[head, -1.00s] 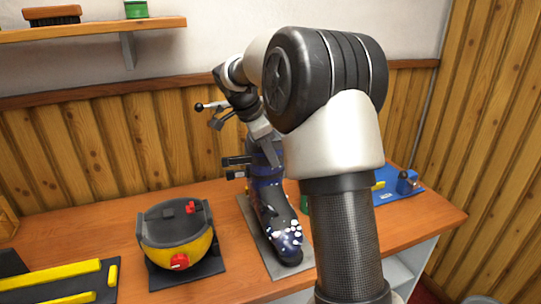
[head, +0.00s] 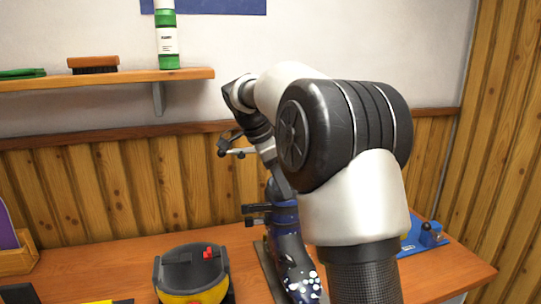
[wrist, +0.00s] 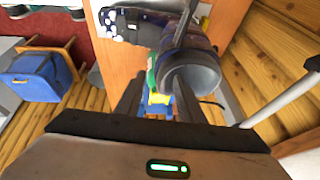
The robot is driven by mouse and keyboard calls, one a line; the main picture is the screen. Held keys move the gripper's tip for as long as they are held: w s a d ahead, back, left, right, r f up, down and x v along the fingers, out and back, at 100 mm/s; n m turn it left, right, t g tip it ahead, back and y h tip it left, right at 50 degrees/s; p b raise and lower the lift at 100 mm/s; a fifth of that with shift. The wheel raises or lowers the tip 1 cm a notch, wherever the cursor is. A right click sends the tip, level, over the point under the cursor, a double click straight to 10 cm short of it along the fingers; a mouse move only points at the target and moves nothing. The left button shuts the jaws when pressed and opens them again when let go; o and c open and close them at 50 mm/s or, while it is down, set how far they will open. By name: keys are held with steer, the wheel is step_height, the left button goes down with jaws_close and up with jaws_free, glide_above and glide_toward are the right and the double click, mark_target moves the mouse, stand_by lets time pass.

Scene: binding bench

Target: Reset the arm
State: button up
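My gripper (wrist: 158,90) shows in the wrist view with its two dark fingers apart. I see nothing clamped between them; yellow and blue items show beyond the gap. A dark blue boot with white spots (head: 289,250) stands on the bench in the head view, partly hidden behind my arm. In the wrist view the spotted boot (wrist: 145,24) and its round dark cuff lie just ahead of the fingers; I cannot tell whether they touch. In the head view my gripper is above the boot, its fingertips hard to make out.
A yellow and black appliance (head: 193,275) stands left of the boot on the wooden bench (head: 95,262). A shelf (head: 110,79) holds a brush (head: 93,65) and a green-white bottle (head: 167,45). A blue item (head: 425,238) lies at right.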

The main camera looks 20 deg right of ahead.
steer(key=p+v, duration=0.1)
steer(key=v, duration=0.8)
steer(key=s+a+r+n+t+y+p, duration=0.1)
steer(key=s+r+n+p, duration=0.4)
steer(key=s, duration=0.4)
steer(key=s+a+f+n+t+y+p, duration=0.1)
steer(key=s+a+f+n+p, duration=0.1)
steer(key=s+n, duration=0.4)
steer(key=s+a+f+n+t+y+p, duration=0.2)
steer(key=s+f+n, duration=0.2)
steer(key=s, duration=1)
steer(key=n, duration=0.3)
steer(key=shift+s+y, duration=0.3)
steer(key=shift+s, duration=0.1)
steer(key=shift+a, duration=0.15)
steer(key=shift+c, duration=0.5)
